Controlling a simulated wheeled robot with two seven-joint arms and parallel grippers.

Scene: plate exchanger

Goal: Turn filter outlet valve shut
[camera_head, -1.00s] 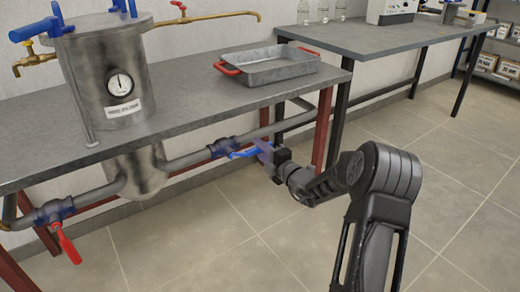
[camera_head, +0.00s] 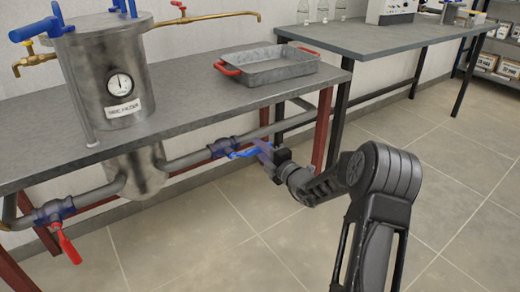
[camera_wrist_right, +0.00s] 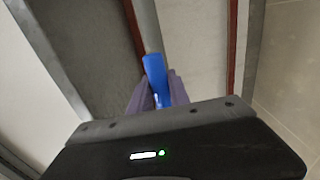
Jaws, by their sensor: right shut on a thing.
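The filter (camera_head: 110,80) is a steel vessel with a round gauge and a label, standing through the bench. A grey pipe runs below the bench. On its right part is a valve body (camera_head: 222,147) with a blue lever handle (camera_head: 246,152), lying roughly along the pipe. My right gripper (camera_head: 262,152) is shut on this blue handle; in the right wrist view the handle (camera_wrist_right: 155,75) stands between the purple-grey fingers (camera_wrist_right: 157,92). A second valve (camera_head: 53,210) with a red handle (camera_head: 68,246) pointing down sits on the left part of the pipe. My left gripper is not in view.
A metal tray with red handles (camera_head: 267,68) lies on the bench (camera_head: 190,92). A dark red bench leg (camera_head: 322,130) stands just right of my right gripper. A second table (camera_head: 375,38) is behind, and the floor in front is clear.

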